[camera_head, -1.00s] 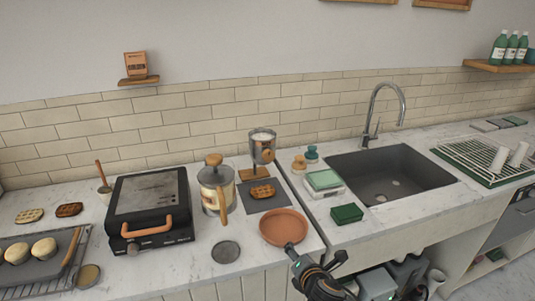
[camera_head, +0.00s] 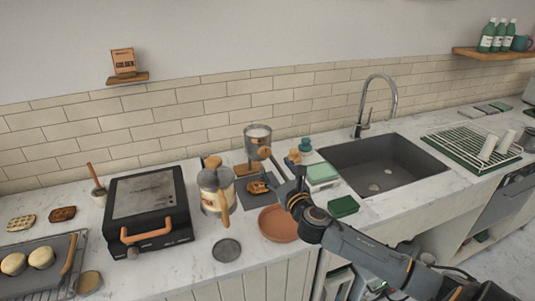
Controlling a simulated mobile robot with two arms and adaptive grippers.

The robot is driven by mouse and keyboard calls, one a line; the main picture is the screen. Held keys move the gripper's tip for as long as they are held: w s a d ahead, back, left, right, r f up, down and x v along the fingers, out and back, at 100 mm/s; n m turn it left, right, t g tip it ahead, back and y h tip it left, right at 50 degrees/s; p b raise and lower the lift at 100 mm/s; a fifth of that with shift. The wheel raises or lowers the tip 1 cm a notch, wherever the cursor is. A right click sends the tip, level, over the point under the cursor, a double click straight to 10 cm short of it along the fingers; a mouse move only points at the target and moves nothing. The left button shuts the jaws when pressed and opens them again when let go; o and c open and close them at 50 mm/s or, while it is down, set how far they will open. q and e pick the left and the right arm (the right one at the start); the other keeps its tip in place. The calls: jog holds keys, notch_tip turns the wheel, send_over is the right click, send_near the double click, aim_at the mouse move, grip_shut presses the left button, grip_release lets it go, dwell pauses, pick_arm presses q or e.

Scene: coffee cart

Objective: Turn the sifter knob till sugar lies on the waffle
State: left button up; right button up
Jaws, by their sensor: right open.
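The sifter (camera_head: 257,135) is a metal canister with white powder at its open top, on a wooden stand at the back of the counter. Its round wooden knob (camera_head: 264,153) faces the front right. A brown waffle (camera_head: 256,187) lies below it on a dark mat (camera_head: 248,205); my gripper partly covers that area. I cannot make out sugar on the waffle. My right gripper (camera_head: 283,183) is open and empty, in front of and below the knob, beside the waffle and apart from the knob. My left gripper is not in view.
A terracotta plate (camera_head: 275,225) lies under my right arm. Wooden-topped shakers (camera_head: 295,156), a green-topped box (camera_head: 321,173) and the sink (camera_head: 380,165) are to the right.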

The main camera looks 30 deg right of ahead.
aim_at(266, 154)
jog(key=p+x, duration=0.1)
jog(key=x, duration=0.6)
jog(key=shift+w+f, duration=0.1)
jog(key=shift+w, duration=0.25)
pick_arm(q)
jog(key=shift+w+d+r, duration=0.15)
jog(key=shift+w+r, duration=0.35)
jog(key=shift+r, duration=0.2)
pick_arm(e)
jog(key=c, duration=1.2)
jog(key=shift+o, duration=0.2)
jog(key=shift+m, duration=0.3)
